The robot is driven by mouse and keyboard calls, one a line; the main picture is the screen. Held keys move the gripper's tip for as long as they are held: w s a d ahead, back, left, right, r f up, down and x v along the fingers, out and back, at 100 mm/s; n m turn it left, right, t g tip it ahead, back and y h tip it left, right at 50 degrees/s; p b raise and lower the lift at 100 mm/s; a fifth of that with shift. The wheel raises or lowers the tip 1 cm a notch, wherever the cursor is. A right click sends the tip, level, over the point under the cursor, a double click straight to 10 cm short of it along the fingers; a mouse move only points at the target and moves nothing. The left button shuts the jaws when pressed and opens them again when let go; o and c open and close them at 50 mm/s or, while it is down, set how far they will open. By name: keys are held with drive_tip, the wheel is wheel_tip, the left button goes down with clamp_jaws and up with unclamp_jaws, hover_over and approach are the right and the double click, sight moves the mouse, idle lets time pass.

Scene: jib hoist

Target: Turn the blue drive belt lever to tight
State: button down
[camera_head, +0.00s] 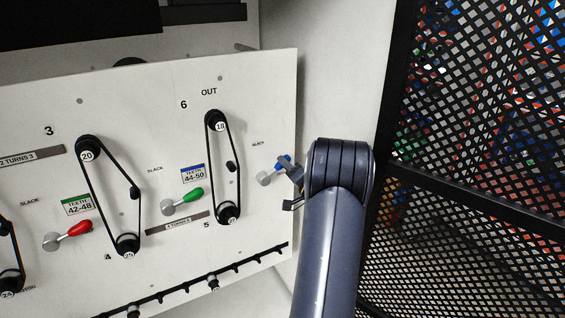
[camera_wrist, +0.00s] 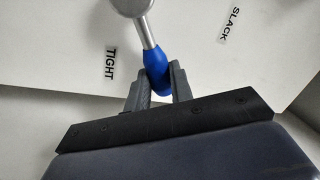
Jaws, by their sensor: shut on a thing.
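The blue lever (camera_head: 283,162) sits at the right edge of the white panel, on a grey round hub (camera_head: 263,179). In the wrist view its blue handle (camera_wrist: 155,66) lies between the two fingers of my gripper (camera_wrist: 159,84), which is shut on it. The lever's metal shaft (camera_wrist: 147,32) runs up to the hub at the top. The TIGHT label (camera_wrist: 110,63) is left of the handle and the SLACK label (camera_wrist: 231,24) is at the upper right. In the head view my gripper (camera_head: 292,184) is partly hidden by my wrist.
A green lever (camera_head: 190,195) and a red lever (camera_head: 78,228) are on the same panel (camera_head: 262,110) to the left. Black belts run over pulleys, one (camera_head: 227,213) near the green lever. A black mesh fence (camera_head: 465,110) stands close to the right of my arm.

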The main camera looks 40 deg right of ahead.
drive_tip(key=shift+s+d+f+m+h+b, duration=0.15)
drive_tip(key=shift+f+m+h, duration=0.2)
drive_tip(key=shift+m, duration=0.4)
drive_tip(key=shift+w+d+f+m+h+b, duration=0.1)
drive_tip(key=shift+d+f+m, duration=0.1)
drive_tip(key=shift+f+m, duration=0.4)
drive_tip(key=shift+s+d+f+m+h+b, duration=0.15)
drive_tip(key=shift+f+m+h, duration=0.15)
drive_tip(key=shift+m, duration=0.55)
drive_tip(key=c, duration=1.3)
unclamp_jaws()
drive_tip(key=shift+o, duration=0.2)
drive_tip(key=b+v, duration=0.2)
drive_tip(key=v, duration=0.8)
drive_tip(key=shift+s+f+b, duration=0.2)
drive_tip(key=shift+s+b, duration=0.1)
drive_tip(key=shift+b, duration=0.1)
